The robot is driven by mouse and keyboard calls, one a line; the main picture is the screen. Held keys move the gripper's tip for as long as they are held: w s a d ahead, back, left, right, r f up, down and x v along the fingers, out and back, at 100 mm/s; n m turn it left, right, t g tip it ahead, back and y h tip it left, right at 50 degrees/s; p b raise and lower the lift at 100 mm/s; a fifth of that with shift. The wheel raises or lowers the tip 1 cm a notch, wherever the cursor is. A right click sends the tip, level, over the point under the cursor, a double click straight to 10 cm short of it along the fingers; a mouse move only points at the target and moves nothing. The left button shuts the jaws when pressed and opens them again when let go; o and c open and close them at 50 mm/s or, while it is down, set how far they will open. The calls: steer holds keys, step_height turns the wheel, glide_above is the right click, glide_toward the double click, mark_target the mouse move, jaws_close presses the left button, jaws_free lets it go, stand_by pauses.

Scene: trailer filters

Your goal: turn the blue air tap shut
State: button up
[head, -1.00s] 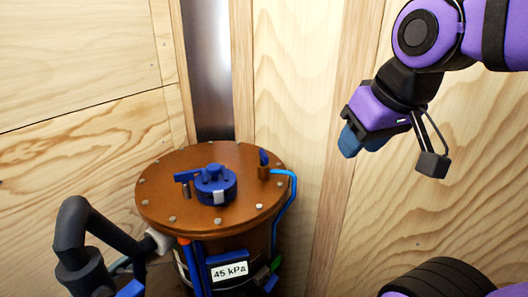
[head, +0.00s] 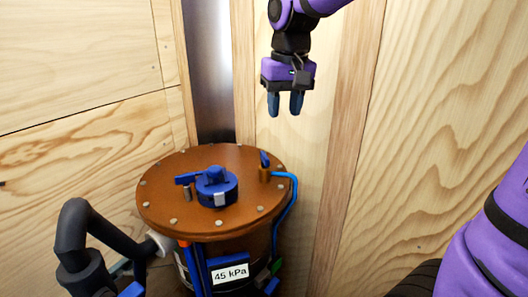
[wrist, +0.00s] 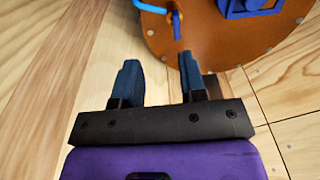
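The blue air tap (head: 264,158) is a small blue lever on a brass-coloured body at the right rim of the brown round lid (head: 180,225). A light blue hose (head: 293,195) runs from its body down the drum's side. In the wrist view the tap's lever (wrist: 177,24) shows near the top, just beyond the right finger's tip. My gripper (head: 285,107) hangs above and a little right of the tap, fingers pointing down. In the wrist view my gripper (wrist: 160,62) has its fingers apart with nothing between them.
A larger blue fitting (head: 216,187) with a side handle stands mid-lid. A thick black hose (head: 75,230) rises at the lower left. A "45 kPa" label (head: 230,272) is on the drum's front. Wooden walls (head: 75,70) close off the back; air above the lid is clear.

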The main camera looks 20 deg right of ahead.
steer(key=g, duration=0.1)
glide_above(264, 154)
steer(key=f, duration=0.2)
step_height(264, 154, down, 11)
stand_by(0.3)
jaws_close()
